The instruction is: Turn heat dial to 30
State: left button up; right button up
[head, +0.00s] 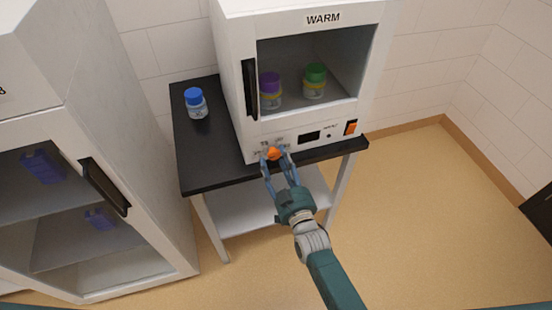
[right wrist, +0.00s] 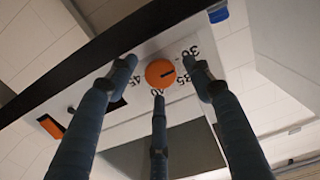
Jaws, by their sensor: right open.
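The orange heat dial (head: 273,153) is on the front panel of the white WARM cabinet (head: 250,145), below its open compartment. In the right wrist view the dial (right wrist: 160,72) has a dark pointer line directed right and slightly up in the picture. The printed 30 (right wrist: 190,51) is at its upper right and 45 at its left; other numbers are partly hidden by my fingers. My right gripper (head: 277,160) is open, its fingers spread around the dial. Contact cannot be told. My left gripper is not in view.
The cabinet stands on a black-topped table (head: 200,150) with a blue-capped bottle (head: 195,104). Purple-capped (head: 270,90) and green-capped (head: 315,81) jars are inside. An orange switch (head: 351,128) is right of the dark display.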

jog(key=v, duration=1)
jog(key=shift+s, duration=0.35)
jog(key=shift+d, duration=0.1)
jog(key=s+d+f+g+h, duration=0.15)
jog(key=s+f, duration=0.25)
jog(key=f, duration=0.5)
jog(key=s+d+f+g, duration=0.3)
jog(key=s+f, duration=0.1)
jog(key=f, duration=0.6)
jog(key=s+d+f+g+h, duration=0.1)
jog(key=s+d+f+g, duration=0.2)
jog(key=f, duration=0.6)
jog(key=s+d+f+g+h, duration=0.1)
jog(key=s+d+f+g, duration=0.2)
jog(key=s, duration=0.7)
jog(key=s+d+f+m+g+h, duration=0.1)
jog(key=s+d+f+g, duration=0.1)
jog(key=s+d+f, duration=0.3)
jog(key=s+d+f+g+h, duration=0.1)
jog(key=s+d+f+g, duration=0.2)
jog(key=s+f, duration=0.6)
jog(key=s+d, duration=0.1)
jog(key=s, duration=0.5)
jog(key=shift+s+d+f+g, duration=0.2)
jog(key=shift+s+g, duration=0.15)
jog(key=shift+s, duration=0.05)
jog(key=shift+c, duration=0.2)
